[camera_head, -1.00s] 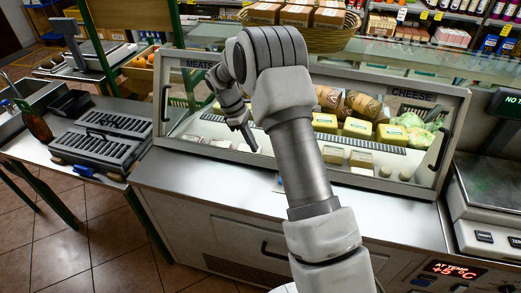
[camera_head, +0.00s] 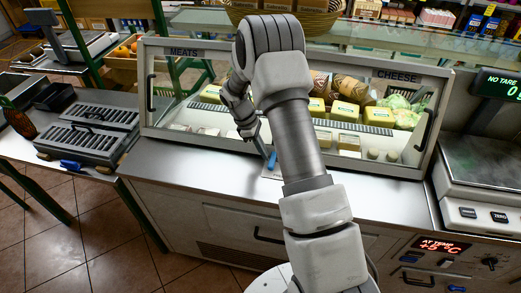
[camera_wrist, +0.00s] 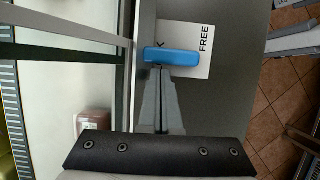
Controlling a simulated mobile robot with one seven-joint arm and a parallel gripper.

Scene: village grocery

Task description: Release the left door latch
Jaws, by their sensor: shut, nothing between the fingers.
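A blue latch tab (camera_wrist: 172,56) lies across a white card (camera_wrist: 199,64) at the front foot of the glass case. The card reads FREE at one end; a K shows at the other, the rest being covered. In the head view the latch (camera_head: 272,160) is a small blue piece beside my forearm. My gripper (camera_wrist: 168,74) is shut and empty, its fingertips right at the long side of the latch. I cannot tell whether they touch it. The gripper also shows in the head view (camera_head: 263,152), pointing down at the latch.
The glass case (camera_head: 165,125), marked MEATS and CHEESE, has dark handles at both ends and holds cheeses. A scale (camera_head: 484,180) stands at the right, a black slotted unit (camera_head: 88,140) at the left. The steel counter front (camera_head: 215,178) is clear.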

